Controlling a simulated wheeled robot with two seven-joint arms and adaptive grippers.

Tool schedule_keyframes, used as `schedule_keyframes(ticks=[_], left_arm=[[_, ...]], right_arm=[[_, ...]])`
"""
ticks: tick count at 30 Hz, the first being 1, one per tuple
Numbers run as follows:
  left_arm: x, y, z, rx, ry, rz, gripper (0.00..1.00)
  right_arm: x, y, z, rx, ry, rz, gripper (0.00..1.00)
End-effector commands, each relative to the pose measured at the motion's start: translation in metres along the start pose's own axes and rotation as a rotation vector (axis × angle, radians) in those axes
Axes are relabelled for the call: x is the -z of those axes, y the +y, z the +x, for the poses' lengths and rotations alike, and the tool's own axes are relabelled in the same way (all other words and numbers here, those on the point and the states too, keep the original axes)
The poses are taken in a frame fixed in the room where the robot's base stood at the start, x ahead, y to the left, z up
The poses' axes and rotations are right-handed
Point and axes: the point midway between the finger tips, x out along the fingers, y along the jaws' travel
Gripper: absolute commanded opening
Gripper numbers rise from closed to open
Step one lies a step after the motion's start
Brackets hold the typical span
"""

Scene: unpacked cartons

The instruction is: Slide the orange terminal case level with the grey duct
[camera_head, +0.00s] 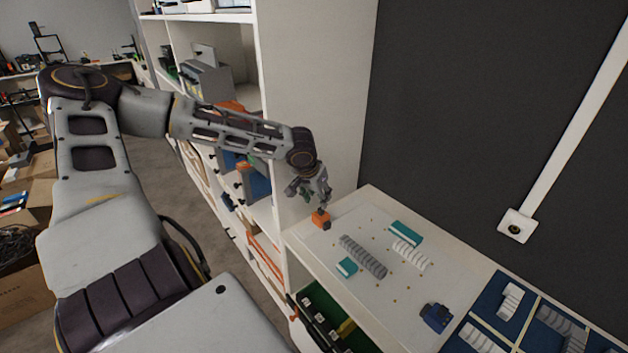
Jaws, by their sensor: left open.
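The small orange terminal case (321,220) sits on the white board (335,262) near its far left end. The ribbed grey duct (362,257) lies on the board to the right of the case and nearer to me, apart from it. My left gripper (322,207) reaches down from above to the orange case. Its fingertips are at the top of the case; I cannot tell whether they touch it. The jaws are open. My right gripper is out of view.
A teal block (405,233), a smaller teal block (346,267), a white ribbed piece (410,254) and a blue block (436,317) stand on the board. Blue trays (487,328) lie at the right. A white shelf (320,95) rises behind my arm, beside a dark wall.

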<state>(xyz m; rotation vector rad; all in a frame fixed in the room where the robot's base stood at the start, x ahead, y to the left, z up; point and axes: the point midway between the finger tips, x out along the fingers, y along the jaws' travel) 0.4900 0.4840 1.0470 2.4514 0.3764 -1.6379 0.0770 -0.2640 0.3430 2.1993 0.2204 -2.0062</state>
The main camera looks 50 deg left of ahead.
Motion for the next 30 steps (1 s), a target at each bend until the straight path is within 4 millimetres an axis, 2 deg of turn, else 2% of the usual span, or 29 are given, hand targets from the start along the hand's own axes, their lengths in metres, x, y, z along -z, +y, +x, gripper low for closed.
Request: schedule_keyframes(ticks=[15,30], left_arm=[[0.001,-0.001,-0.036,0.001,0.001,-0.002,0.41],[-0.001,0.0,-0.043,0.0,-0.001,-0.002,0.41]], right_arm=[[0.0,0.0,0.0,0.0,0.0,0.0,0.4],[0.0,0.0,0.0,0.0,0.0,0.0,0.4]])
